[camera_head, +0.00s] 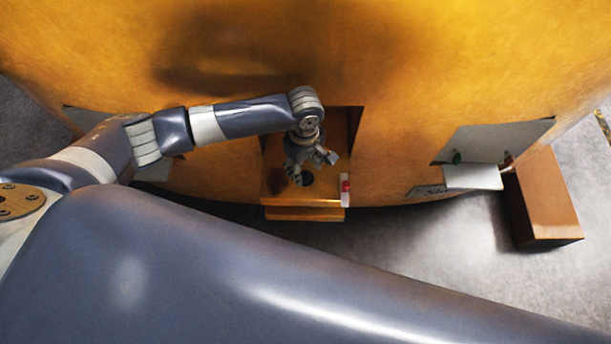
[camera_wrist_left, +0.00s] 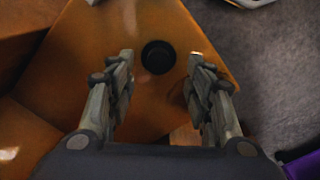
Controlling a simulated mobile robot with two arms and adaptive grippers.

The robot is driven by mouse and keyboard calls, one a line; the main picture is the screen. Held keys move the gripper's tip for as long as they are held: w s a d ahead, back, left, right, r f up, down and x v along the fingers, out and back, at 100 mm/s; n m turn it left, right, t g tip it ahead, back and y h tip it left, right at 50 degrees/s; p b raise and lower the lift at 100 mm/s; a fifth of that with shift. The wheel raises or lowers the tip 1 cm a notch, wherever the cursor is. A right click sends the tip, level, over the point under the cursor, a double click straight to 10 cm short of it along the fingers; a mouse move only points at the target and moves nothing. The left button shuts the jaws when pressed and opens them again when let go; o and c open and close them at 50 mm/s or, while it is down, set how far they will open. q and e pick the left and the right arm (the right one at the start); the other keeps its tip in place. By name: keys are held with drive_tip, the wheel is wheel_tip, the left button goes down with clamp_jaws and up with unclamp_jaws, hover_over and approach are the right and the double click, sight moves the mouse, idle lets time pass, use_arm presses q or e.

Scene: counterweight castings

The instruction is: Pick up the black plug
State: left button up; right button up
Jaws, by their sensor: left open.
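The black plug (camera_wrist_left: 158,57) is a round dark disc on the orange-brown ledge (camera_wrist_left: 95,60). In the left wrist view it lies just beyond and between my fingertips, with nothing gripped. In the head view the plug (camera_head: 307,179) shows as a small dark round on the ledge (camera_head: 318,201), in the recess of the large yellow casting. My left gripper (camera_head: 311,171) hangs over the ledge, pointing down, close to the plug. In the left wrist view my left gripper (camera_wrist_left: 162,62) has its two fingers apart. My right gripper is not in view.
The yellow casting (camera_head: 450,70) rises around the recess. A small red and white item (camera_head: 346,188) stands at the ledge's right edge. A grey bracket plate (camera_head: 472,177) and a brown block (camera_head: 541,195) are at the right. A purple thing (camera_wrist_left: 303,165) shows at the wrist view's lower right.

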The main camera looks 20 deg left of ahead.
sight(306, 175)
use_arm(q)
drive_tip(key=f, duration=0.3)
drive_tip(key=shift+d+f, duration=0.2)
drive_tip(key=shift+f, duration=0.1)
drive_tip(key=c, duration=1.1)
drive_tip(key=shift+r, duration=0.1)
drive_tip(key=r, duration=0.3)
drive_tip(key=shift+s+r, duration=0.25)
drive_tip(key=s, duration=0.5)
drive_tip(key=s+a+r, duration=0.1)
drive_tip(key=s, duration=0.4)
drive_tip(key=s+b, duration=0.1)
drive_tip(key=s, duration=0.4)
drive_tip(key=shift+s+a+r, duration=0.15)
drive_tip(key=shift+s+r, duration=0.05)
drive_tip(key=shift+s, duration=0.05)
